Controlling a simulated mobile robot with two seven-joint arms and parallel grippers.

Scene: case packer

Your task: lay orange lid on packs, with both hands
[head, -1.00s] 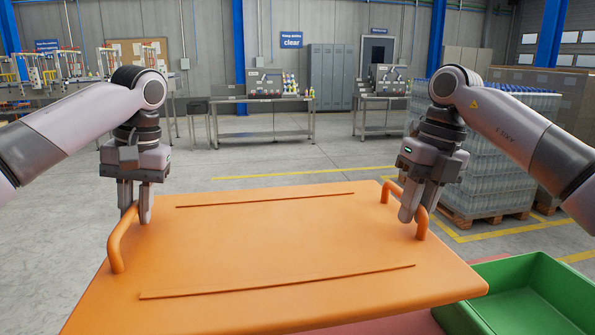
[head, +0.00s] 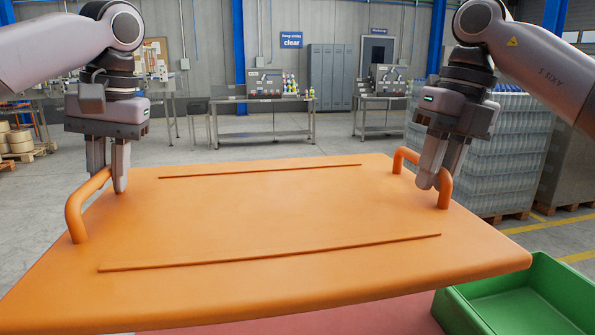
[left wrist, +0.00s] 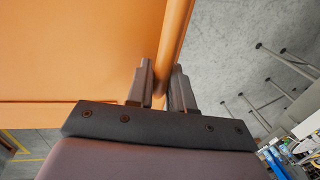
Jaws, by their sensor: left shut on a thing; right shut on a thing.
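The orange lid (head: 270,219) is a broad flat panel with two raised ribs and a looped handle at each side. It is held up in front of me, over a reddish surface (head: 385,316). My left gripper (head: 108,182) is shut on the left handle (head: 76,212); the left wrist view shows its fingers (left wrist: 163,85) on either side of the orange bar. My right gripper (head: 435,182) is shut on the right handle (head: 445,193). The lid tilts slightly in the picture. No packs are visible; whatever is directly under the lid is hidden.
A green bin (head: 515,305) stands at the lower right, close to the lid's near right corner. Shrink-wrapped pallet goods (head: 500,160) stand behind my right arm. A steel table (head: 268,105) is at the back, with open grey floor before it.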

